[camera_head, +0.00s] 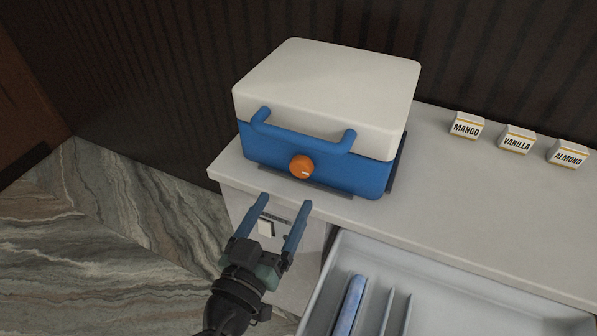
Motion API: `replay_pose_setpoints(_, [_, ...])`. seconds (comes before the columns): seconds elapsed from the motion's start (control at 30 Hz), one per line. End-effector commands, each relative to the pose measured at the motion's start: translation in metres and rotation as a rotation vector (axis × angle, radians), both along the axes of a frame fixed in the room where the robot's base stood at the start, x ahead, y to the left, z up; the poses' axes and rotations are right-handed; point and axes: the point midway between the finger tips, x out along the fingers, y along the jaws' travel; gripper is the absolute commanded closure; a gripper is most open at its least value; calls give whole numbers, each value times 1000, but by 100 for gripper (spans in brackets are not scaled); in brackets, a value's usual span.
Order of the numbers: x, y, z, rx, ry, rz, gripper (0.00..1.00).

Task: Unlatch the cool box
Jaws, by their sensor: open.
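The cool box (262,151) stands on the left end of the counter, with a blue body and a white lid (330,85) that is closed. A blue bar handle (300,137) runs across the front of the lid. A round orange knob (301,167) with a small white mark sits on the front face below the handle. My gripper (284,202) is in front of and below the box, its two blue fingers apart and pointing up toward it. Nothing is between the fingers, and they appear clear of the knob.
Three small boxes labelled mango (466,126), vanilla (516,139) and almond (567,153) stand at the right on the counter (440,205). An open drawer (450,300) with blue-grey dividers juts out at the lower right, beside my gripper. Marbled floor lies at the left.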

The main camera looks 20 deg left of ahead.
Motion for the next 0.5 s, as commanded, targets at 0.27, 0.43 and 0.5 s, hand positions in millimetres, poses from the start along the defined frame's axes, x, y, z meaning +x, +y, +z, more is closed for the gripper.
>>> replay_pose_setpoints(0.27, [57, 1, 3, 2, 0, -2, 17])
replay_pose_setpoints(0.43, [75, 1, 1, 1, 0, -1, 17])
replay_pose_setpoints(0.5, [79, 1, 1, 2, 0, -1, 17])
